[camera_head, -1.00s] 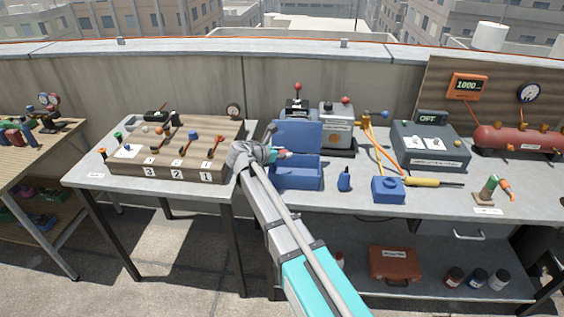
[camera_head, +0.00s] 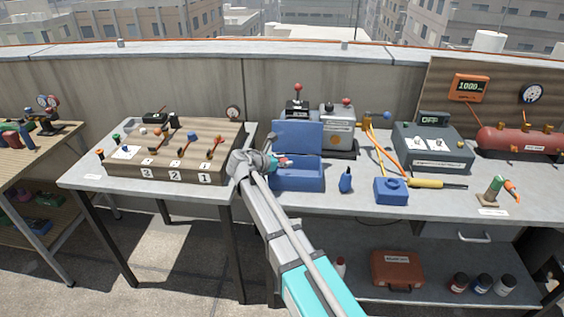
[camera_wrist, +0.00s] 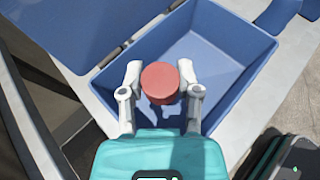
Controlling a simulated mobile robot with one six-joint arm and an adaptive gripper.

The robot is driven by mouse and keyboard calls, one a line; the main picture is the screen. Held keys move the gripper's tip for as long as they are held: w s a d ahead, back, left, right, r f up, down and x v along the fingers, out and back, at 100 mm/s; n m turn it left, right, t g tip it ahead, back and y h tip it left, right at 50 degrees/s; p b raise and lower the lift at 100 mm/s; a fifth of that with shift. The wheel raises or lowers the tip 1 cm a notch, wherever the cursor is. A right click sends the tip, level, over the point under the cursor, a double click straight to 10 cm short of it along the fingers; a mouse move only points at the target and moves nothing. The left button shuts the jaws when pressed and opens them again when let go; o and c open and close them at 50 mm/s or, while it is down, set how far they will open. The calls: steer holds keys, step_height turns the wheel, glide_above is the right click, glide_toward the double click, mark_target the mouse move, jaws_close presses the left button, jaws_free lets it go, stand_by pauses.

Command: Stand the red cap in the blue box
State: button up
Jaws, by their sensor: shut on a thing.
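The red cap (camera_wrist: 160,82) is held between the two fingers of my gripper (camera_wrist: 160,88), its round top facing the wrist camera. In the head view my gripper (camera_head: 280,162) is at the left part of the open blue box (camera_head: 300,181). In the wrist view the cap is over the near part of the blue box (camera_wrist: 232,73), whose visible floor is bare. The cap's lower end is hidden, so I cannot tell whether it touches the floor. The box's blue lid (camera_head: 297,137) stands raised at the back.
A wooden board with numbered levers (camera_head: 185,160) stands on the left table. Right of the box are a dark blue bottle-like object (camera_head: 346,181), a small blue block (camera_head: 391,192) and a yellow-handled tool (camera_head: 425,184). Grey devices (camera_head: 337,125) stand behind the box.

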steer(key=shift+s+d+f+b, duration=0.1)
steer(key=shift+s+f+b, duration=0.2)
steer(key=shift+b, duration=0.1)
steer(key=o, duration=0.8)
steer(key=shift+s+d, duration=0.1)
steer(key=shift+c, duration=0.2)
steer(key=shift+r, duration=0.1)
steer(key=shift+w+r+p, duration=0.25)
steer(key=shift+p, duration=0.35)
steer(key=shift+s+a+r+p, duration=0.15)
steer(key=shift+a+r+p, duration=0.05)
steer(key=shift+a+p, duration=0.15)
steer(key=p+v, duration=0.4)
steer(key=v, duration=0.7)
steer(key=shift+a+r, duration=0.1)
steer(key=shift+a, duration=0.05)
